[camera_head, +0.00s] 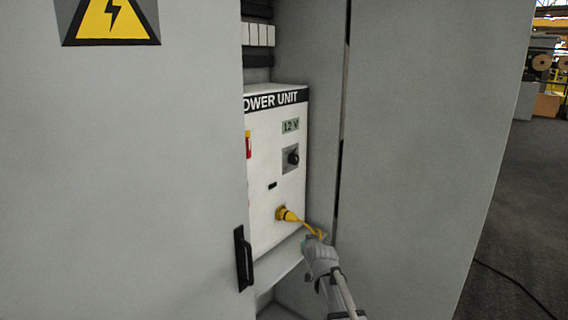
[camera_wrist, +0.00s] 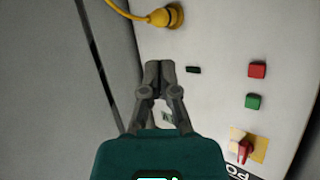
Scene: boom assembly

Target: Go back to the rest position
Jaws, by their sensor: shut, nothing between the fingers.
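My gripper (camera_wrist: 160,70) is shut and empty in the wrist view, its fingertips pressed together in front of the white panel of the power unit (camera_wrist: 225,30). In the head view my gripper (camera_head: 311,240) is at the lower right of the power unit (camera_head: 262,220), inside the cabinet opening. A yellow plug (camera_head: 285,214) sits on the unit's front, with a yellow cable (camera_head: 306,226) running from it behind my gripper. The plug also shows at the top of the wrist view (camera_wrist: 166,16), apart from the fingers.
The grey cabinet door (camera_head: 120,170) with a black handle (camera_head: 243,258) stands left of the opening. A grey panel (camera_head: 430,130) borders it on the right. The unit has a red button (camera_wrist: 257,70), a green button (camera_wrist: 253,101) and a red switch (camera_wrist: 244,150). Open floor (camera_head: 530,220) lies far right.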

